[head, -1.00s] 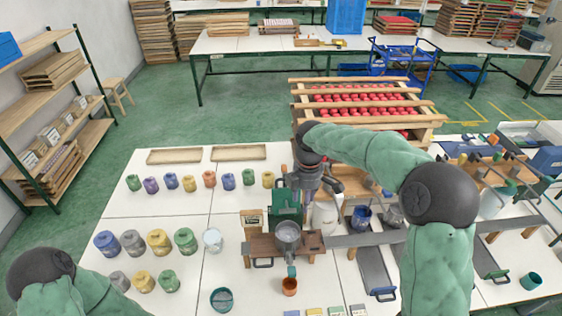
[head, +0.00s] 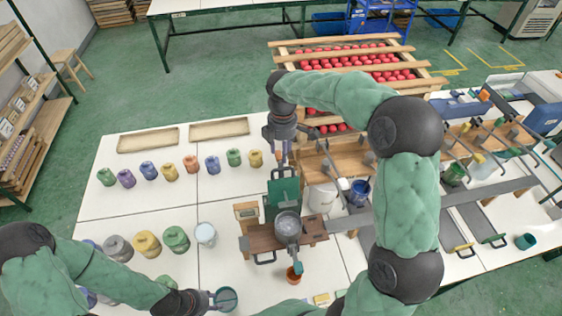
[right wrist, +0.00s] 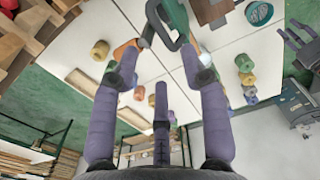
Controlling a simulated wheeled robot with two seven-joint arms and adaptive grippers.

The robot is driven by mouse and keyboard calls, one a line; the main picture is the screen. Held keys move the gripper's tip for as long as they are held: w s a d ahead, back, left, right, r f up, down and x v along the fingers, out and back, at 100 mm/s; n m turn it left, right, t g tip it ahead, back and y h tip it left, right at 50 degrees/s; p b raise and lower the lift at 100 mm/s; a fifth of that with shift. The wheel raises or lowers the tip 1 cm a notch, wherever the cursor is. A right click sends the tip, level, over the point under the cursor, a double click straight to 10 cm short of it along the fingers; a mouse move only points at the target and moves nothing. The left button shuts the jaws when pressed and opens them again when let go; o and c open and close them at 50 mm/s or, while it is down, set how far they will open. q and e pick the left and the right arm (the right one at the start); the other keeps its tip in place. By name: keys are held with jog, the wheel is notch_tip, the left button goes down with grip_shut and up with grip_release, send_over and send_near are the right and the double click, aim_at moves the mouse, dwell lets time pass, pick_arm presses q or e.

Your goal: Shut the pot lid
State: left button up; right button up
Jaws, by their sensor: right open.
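The grey pot (head: 288,225) sits in a brown wooden stand (head: 262,240). Its green lid (head: 284,192) stands raised at the pot's far side. My right gripper (head: 283,150) is open and empty, just beyond and above the lid's upper edge. In the right wrist view, the open fingers (right wrist: 158,70) spread below a dark loop handle (right wrist: 160,28) and the green lid (right wrist: 178,18); I cannot tell whether they touch. My left gripper (head: 208,299) is at the near edge, beside a teal round container (head: 227,298); its finger opening is unclear.
Several paint jars (head: 176,238) stand in rows left of the pot. A white container (head: 322,196) and a blue cup (head: 359,191) stand to its right. An orange cup (head: 293,276) sits in front. A rack of red items (head: 350,62) is behind. White tabletop between the jar rows is clear.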

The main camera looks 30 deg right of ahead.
aim_at(282, 164)
notch_tip(282, 164, down, 8)
jog(key=shift+w+r, duration=0.15)
jog(key=shift+r, duration=0.1)
grip_shut()
